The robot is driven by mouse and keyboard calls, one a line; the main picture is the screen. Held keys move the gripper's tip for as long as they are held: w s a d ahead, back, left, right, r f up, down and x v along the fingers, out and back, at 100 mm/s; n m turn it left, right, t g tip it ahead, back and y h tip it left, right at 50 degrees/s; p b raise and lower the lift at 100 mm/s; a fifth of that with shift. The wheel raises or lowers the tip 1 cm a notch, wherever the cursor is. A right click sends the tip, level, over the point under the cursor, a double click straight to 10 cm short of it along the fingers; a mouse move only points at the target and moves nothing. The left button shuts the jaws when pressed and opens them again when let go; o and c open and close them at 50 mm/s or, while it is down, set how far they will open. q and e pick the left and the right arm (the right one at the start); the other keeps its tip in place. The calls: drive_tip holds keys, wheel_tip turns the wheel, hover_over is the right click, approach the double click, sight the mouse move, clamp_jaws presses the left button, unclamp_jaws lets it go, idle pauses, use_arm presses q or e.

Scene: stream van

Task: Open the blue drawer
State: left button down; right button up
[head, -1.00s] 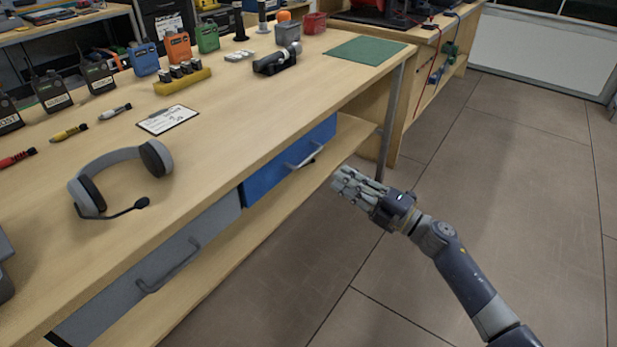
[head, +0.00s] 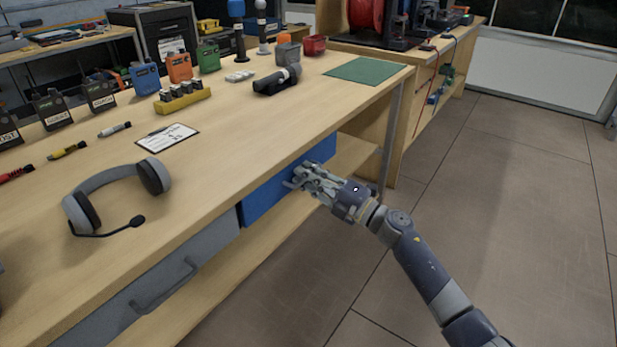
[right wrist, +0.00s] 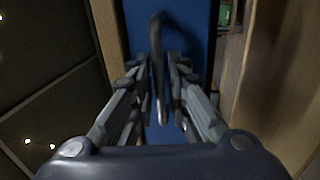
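The blue drawer (head: 262,204) is under the workbench top, right of a grey drawer, and its front looks flush with the bench. My right gripper (head: 298,182) is at the drawer front and covers most of its handle in the head view. In the right wrist view the blue front (right wrist: 198,32) fills the middle, and the dark bar handle (right wrist: 157,55) stands between the two sets of fingers. My right gripper (right wrist: 161,95) is open around the handle, with a narrow gap visible. My left gripper is not in view.
The grey drawer (head: 165,285) with its own handle is to the left. A headset (head: 112,190), a clipboard (head: 167,137) and several radios and connectors lie on the workbench (head: 225,150). The floor (head: 465,190) on the right is clear.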

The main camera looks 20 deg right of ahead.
clamp_jaws()
